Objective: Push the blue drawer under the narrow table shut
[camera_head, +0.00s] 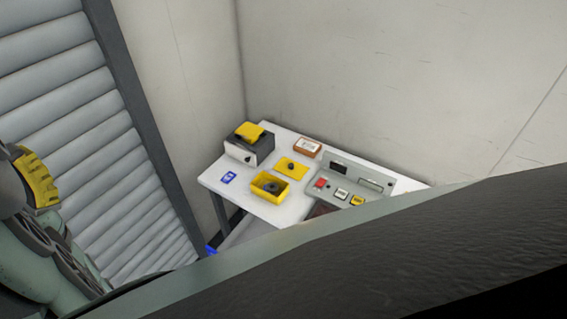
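The narrow table (212,178) has a white top and stands in the corner against the back wall. A small bright blue patch (211,250) shows low at its left end, near the leg. It may be part of the blue drawer, but most of the space under the table is hidden by the dark shape across the foreground. I cannot tell how far the drawer is out. I cannot make out my gripper in this view. A greenish mechanical part with a yellow toothed piece shows at the left edge, and I cannot tell what it belongs to.
On the table are a black and white box with a yellow top (247,148), a blue card (229,178), a yellow tray (258,191), a yellow plate (291,169), a brown box (307,149) and a grey control panel (353,172). A ribbed shutter (70,120) is at left.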

